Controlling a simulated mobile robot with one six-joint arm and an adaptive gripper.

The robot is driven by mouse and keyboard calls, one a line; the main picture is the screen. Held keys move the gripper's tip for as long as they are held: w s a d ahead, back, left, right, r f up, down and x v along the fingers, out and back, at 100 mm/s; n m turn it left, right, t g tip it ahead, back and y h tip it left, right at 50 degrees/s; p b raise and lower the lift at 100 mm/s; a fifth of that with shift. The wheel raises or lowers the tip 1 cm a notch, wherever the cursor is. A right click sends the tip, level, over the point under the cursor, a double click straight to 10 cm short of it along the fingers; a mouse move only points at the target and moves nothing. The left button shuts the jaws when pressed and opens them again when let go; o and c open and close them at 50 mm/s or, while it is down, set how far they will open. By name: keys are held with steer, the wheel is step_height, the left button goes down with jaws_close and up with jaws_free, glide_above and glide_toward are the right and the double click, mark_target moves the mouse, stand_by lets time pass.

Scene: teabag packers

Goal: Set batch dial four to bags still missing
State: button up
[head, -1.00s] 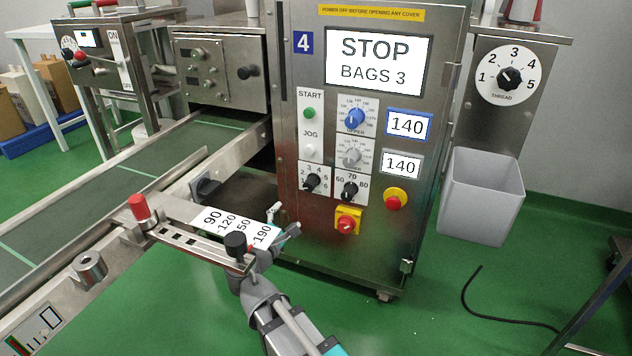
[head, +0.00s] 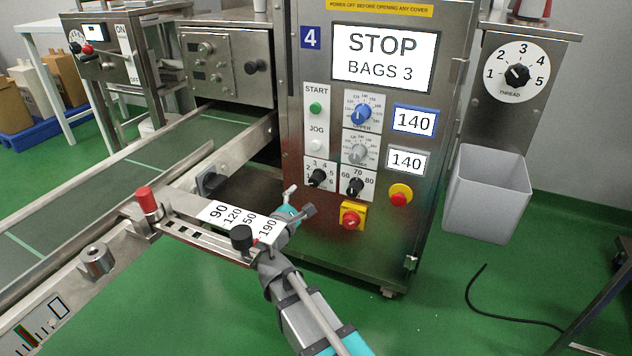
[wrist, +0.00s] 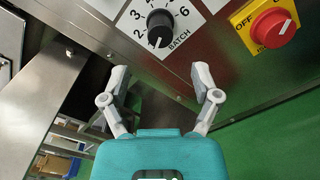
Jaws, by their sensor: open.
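The batch dial (head: 317,178) is a black knob on a white plate, low on the front of the machine marked 4 (head: 311,38). In the wrist view the dial (wrist: 160,22) shows near the top, above the word BATCH; its white mark points down, near the 1 end of the scale. The machine's screen (head: 385,58) reads STOP, BAGS 3. My gripper (head: 299,201) is just below and left of the dial plate in the head view. In the wrist view my gripper (wrist: 160,76) is open and empty, its fingers apart below the dial and not touching it.
A similar black knob (head: 355,187) marked 60, 70, 80 sits right of the dial. A yellow and red OFF switch (wrist: 273,27) is close on the right, and a red button (head: 399,195) is further right. A conveyor and metal rail lie left.

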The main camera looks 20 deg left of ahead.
mark_target(314, 183)
steer(key=w, duration=0.8)
steer(key=shift+w+d, duration=0.3)
steer(key=shift+w, duration=0.05)
steer(key=shift+c, duration=0.3)
jaws_close()
